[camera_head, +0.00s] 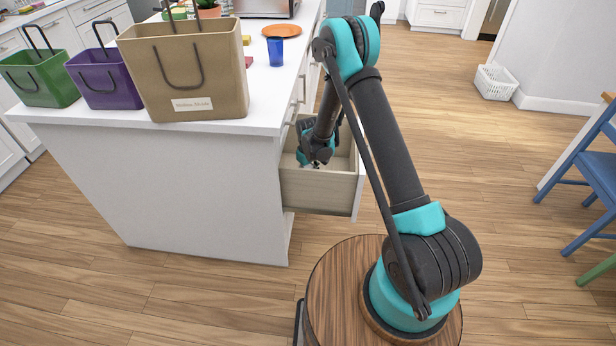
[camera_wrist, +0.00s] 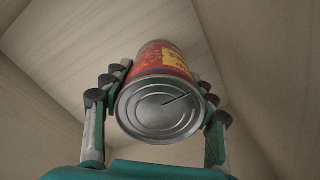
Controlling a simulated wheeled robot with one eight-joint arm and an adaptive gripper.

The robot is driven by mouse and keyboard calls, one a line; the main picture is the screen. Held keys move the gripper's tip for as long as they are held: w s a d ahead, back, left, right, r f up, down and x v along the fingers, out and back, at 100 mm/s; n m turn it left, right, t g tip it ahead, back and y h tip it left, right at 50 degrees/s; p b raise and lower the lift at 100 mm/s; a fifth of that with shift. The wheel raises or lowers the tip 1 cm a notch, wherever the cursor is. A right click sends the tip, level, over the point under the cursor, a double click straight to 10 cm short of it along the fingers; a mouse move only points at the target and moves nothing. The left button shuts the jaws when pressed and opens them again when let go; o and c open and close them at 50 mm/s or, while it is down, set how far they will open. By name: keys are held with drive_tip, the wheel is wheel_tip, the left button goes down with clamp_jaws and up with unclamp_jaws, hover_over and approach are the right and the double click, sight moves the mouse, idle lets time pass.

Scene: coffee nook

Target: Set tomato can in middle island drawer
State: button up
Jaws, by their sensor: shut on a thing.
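The tomato can (camera_wrist: 160,108) has a bare metal end and a red label with yellow. In the wrist view it lies between the fingers of my gripper (camera_wrist: 160,100), which is shut on it. Pale wooden drawer walls surround it in that view. The can is hidden or too small to make out there. I cannot tell whether the can touches the drawer floor.
The white island (camera_head: 190,185) carries a tan bag (camera_head: 185,75), a purple bag (camera_head: 105,80), a green bag (camera_head: 40,77), a blue cup (camera_head: 275,51) and an orange plate (camera_head: 282,31). A white basket (camera_head: 495,81) and blue chair (camera_head: 595,165) stand right. The floor between is clear.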

drive_tip(key=o, duration=1.5)
